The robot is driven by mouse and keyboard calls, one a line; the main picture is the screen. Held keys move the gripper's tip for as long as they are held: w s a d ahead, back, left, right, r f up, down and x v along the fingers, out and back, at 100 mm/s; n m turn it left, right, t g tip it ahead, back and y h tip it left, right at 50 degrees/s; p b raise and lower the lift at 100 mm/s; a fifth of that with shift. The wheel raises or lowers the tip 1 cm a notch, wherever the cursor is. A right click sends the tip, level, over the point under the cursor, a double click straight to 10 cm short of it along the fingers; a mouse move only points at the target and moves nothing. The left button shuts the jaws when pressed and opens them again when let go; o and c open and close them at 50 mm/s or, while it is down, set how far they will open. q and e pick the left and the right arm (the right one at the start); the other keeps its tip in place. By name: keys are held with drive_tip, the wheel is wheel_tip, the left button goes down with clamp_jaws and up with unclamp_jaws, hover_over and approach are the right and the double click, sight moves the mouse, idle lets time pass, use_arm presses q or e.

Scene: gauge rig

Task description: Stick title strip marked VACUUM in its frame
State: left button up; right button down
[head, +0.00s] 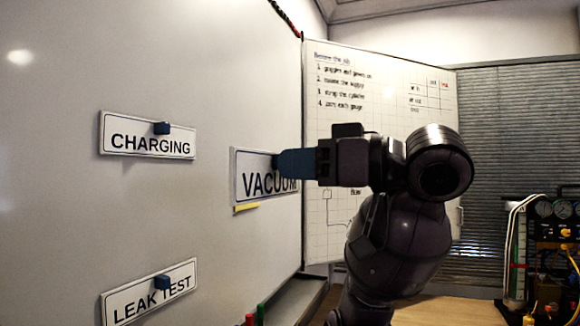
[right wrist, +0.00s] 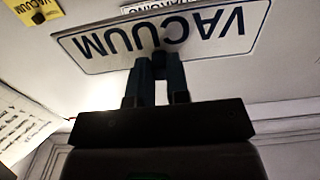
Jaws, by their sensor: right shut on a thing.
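The white title strip marked VACUUM (head: 262,187) is at the whiteboard's face, right of centre on the board. My right gripper (head: 287,162) comes from the right with blue fingers at the strip's right part. In the right wrist view the strip (right wrist: 100,44) shows upside down, and the gripper (right wrist: 158,62) is shut on the small dark grip at its middle. A grey edge shows along the strip's left side in the head view; I cannot tell whether it is the frame or whether the strip touches the board. My left gripper is not in view.
Strips marked CHARGING (head: 150,145) and LEAK TEST (head: 150,300) are on the whiteboard (head: 60,220), each with a blue grip. A yellow label (head: 246,207) lies just below the VACUUM strip. A written chart (head: 400,85) stands behind my arm; a gauge rig (head: 553,235) is at far right.

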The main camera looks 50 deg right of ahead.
drive_tip(key=shift+b+v, duration=0.5)
drive_tip(key=shift+v, duration=1.85)
